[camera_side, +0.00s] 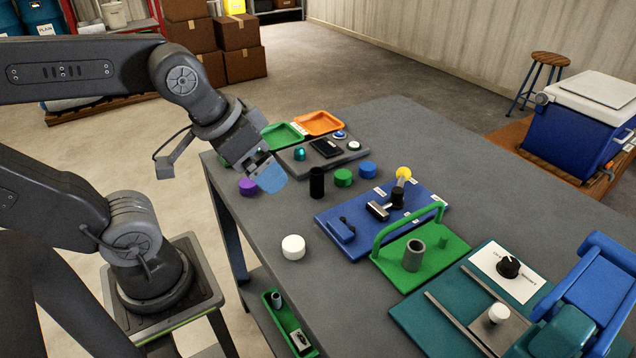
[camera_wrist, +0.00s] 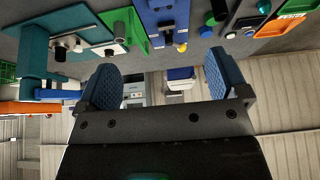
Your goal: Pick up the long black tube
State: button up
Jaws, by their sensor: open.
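The long black tube (camera_side: 317,182) stands upright on the grey table, just left of a green puck. A dark upright shape at the top edge of the wrist view looks like the same tube (camera_wrist: 218,8), partly cut off. My gripper (camera_side: 270,178) is in the air above the table's left edge, to the left of the tube and apart from it. In the wrist view its two blue ribbed pads stand wide apart with nothing between them (camera_wrist: 160,82).
Green (camera_side: 343,177), blue (camera_side: 367,170), purple (camera_side: 247,187) and white (camera_side: 293,247) pucks stand around the tube. Bare table lies in front of the tube.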

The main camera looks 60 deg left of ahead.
jog(key=shift+c, duration=0.3)
jog(key=c, duration=0.4)
jog(key=m+g+y, duration=0.5)
jog(key=m, duration=1.5)
send_over(316, 177)
jog(key=d, duration=0.3)
notch_tip(316, 177, down, 8)
jog(key=shift+h, duration=0.3)
jog(key=x, duration=1.4)
jog(key=shift+w+d, duration=0.15)
jog(key=shift+w, duration=0.1)
